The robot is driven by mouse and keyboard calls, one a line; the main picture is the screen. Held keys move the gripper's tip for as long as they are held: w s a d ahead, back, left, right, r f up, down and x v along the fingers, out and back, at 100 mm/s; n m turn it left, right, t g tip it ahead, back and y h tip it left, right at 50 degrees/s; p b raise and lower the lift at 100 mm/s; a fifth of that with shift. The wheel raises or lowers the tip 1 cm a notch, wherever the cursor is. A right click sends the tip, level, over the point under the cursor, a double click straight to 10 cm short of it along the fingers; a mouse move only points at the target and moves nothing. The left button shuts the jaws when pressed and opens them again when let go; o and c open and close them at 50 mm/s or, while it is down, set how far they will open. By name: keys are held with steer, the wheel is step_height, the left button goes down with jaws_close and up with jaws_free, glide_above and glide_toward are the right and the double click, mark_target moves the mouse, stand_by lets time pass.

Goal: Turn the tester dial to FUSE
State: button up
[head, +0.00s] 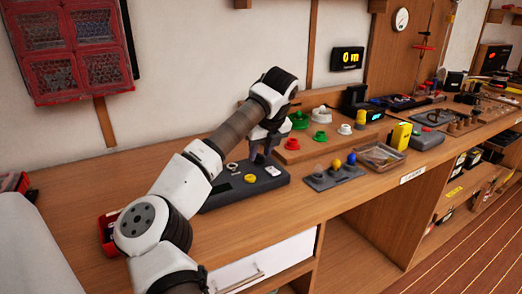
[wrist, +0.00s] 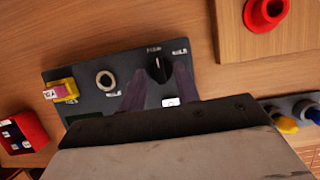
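The tester is a dark grey box (head: 215,197) on the wooden bench, under my gripper (head: 262,158). In the wrist view, its panel (wrist: 88,72) carries a black round dial (wrist: 158,68) with a pale pointer line running roughly up the picture. Small white labels stand above and to the right of the dial, too small to read surely. My gripper (wrist: 159,76) is open, with one dark finger on each side of the dial. I cannot tell whether the fingers touch it. A metal ring socket (wrist: 106,80) and a yellow-and-pink part (wrist: 64,91) sit left of the dial.
A wooden board (head: 310,145) with red, green and white pieces stands behind the tester. A grey tray (head: 333,178) with coloured knobs is to its right. A red box (wrist: 22,132) lies at the left. A red mesh cabinet (head: 70,45) hangs on the wall.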

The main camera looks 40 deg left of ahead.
steer(key=v, duration=1.3)
steer(key=shift+d+r+b, duration=0.25)
steer(key=shift+r+b, duration=0.1)
steer(key=shift+b, duration=0.05)
steer(key=shift+s+f, duration=0.1)
